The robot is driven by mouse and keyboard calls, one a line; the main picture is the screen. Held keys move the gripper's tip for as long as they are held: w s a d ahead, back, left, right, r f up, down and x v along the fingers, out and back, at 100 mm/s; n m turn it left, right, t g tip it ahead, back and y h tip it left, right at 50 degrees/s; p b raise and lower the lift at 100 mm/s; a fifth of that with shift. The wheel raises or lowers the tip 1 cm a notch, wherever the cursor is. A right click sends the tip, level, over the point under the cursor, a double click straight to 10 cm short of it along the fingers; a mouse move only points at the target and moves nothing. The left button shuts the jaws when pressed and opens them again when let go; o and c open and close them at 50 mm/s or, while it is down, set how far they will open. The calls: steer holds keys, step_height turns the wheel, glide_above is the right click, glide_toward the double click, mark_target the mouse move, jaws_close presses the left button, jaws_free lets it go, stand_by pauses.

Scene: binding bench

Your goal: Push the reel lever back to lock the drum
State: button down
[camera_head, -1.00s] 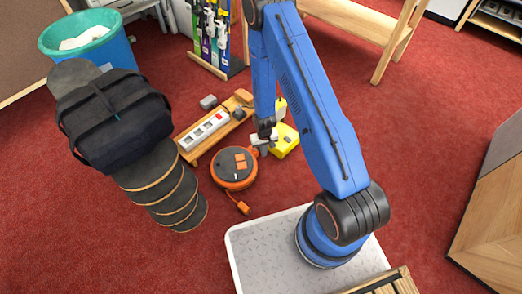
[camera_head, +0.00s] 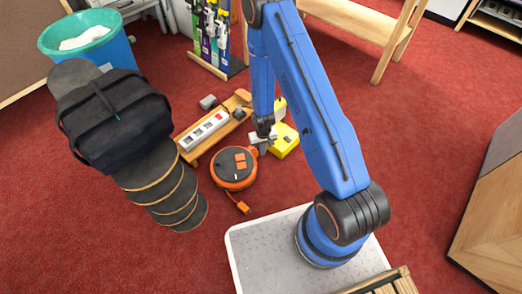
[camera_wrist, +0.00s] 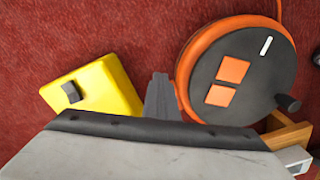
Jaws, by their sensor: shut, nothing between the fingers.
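The cable reel (camera_head: 234,170) is a round orange drum with a dark face and two orange squares, lying on the red carpet. It also shows in the wrist view (camera_wrist: 255,62), with a black knob (camera_wrist: 288,103) and a white mark on its face. My gripper (camera_head: 265,137) is low over the floor just beyond the reel's upper right edge. In the wrist view my gripper (camera_wrist: 161,97) is shut and empty, close beside the reel's orange rim; contact cannot be told. I cannot clearly make out the lever; it may be hidden by the gripper.
A yellow box (camera_head: 284,141) with a dark switch sits close right of my gripper. A wooden board (camera_head: 189,156) bearing a white power strip (camera_head: 205,131) lies beyond the reel. Stacked round boards with a black bag (camera_head: 115,120) stand left. An orange plug (camera_head: 243,208) lies in front.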

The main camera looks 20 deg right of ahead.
steer(key=s+d+r, duration=0.2)
steer(key=s+r, duration=0.1)
steer(key=r, duration=0.5)
steer(key=shift+s, duration=0.15)
stand_by(1.0)
stand_by(0.4)
step_height(320, 180, up, 34)
steer(key=s+d+t, duration=0.2)
steer(key=s+d+r+t, duration=0.1)
steer(key=s+r, duration=0.9)
steer(key=s, duration=0.2)
steer(key=s+d+r+t, duration=0.1)
steer(key=s+r, duration=0.9)
steer(key=s, duration=0.2)
steer(key=shift+s+d+r+t, duration=0.15)
steer(key=shift+s+r+t, duration=0.1)
steer(key=shift+s+t, duration=0.15)
